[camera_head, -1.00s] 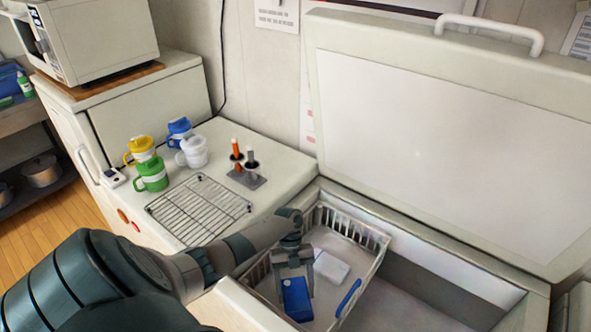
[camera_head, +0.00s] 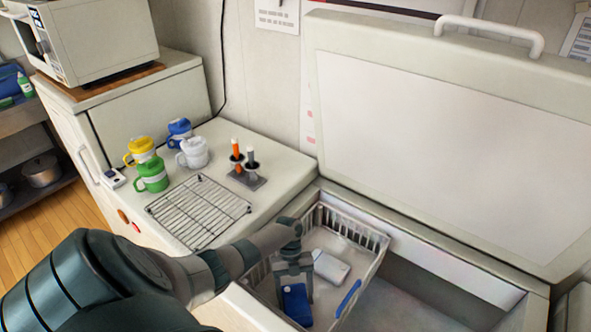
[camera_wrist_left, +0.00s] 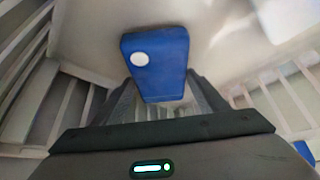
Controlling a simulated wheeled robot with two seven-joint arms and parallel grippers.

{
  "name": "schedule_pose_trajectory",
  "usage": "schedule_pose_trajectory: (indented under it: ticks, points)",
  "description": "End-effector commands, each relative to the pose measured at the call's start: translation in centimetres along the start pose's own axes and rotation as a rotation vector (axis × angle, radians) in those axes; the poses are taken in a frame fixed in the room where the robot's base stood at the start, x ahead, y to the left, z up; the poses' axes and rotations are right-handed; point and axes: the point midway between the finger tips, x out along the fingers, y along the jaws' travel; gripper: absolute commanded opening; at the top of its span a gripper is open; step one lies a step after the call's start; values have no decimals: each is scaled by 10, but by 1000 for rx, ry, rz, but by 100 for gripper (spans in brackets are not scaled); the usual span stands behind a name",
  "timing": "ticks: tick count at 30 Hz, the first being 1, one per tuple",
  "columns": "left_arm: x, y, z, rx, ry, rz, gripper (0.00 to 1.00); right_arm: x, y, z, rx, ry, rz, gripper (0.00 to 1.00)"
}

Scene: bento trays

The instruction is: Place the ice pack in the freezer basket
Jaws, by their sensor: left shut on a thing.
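A blue ice pack (camera_head: 297,305) with a white round cap is held upright by my left gripper (camera_head: 295,284). The gripper is shut on it, inside the white freezer basket (camera_head: 371,262). In the left wrist view the blue ice pack (camera_wrist_left: 158,70) sits between the fingers, with the basket's slatted walls (camera_wrist_left: 38,110) on both sides. Whether its lower end touches the basket floor I cannot tell. My right gripper is not in view.
A white pack (camera_head: 331,266) lies in the basket beside the gripper. A blue handle strip (camera_head: 348,298) is on the basket's right rim. The chest freezer lid (camera_head: 440,150) stands open behind. A wire rack (camera_head: 199,210) and several mugs stand on the left counter.

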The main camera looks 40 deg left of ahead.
Motion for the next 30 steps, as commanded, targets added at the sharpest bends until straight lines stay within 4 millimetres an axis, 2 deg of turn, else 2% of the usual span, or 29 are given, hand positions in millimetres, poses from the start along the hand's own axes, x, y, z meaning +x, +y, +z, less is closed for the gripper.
schedule_pose_trajectory:
  ticks: [2, 3, 4, 5, 20, 26, 30]
  points:
    - [3, 0, 2, 0, 0, 0, 26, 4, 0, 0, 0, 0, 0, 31]
    - [2, 0, 1, 0, 0, 0, 76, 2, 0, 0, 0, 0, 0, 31]
    - [1, 0, 1, 0, 0, 0, 83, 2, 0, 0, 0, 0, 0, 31]
    - [2, 0, 1, 0, 0, 0, 86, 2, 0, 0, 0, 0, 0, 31]
    - [-5, 0, 1, 0, -1, -1, 86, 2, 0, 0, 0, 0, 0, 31]
    - [-30, 0, 2, 1, -3, -1, 86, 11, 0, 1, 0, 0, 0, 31]
    - [-54, 0, 3, 2, -4, -1, 86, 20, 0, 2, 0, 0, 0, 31]
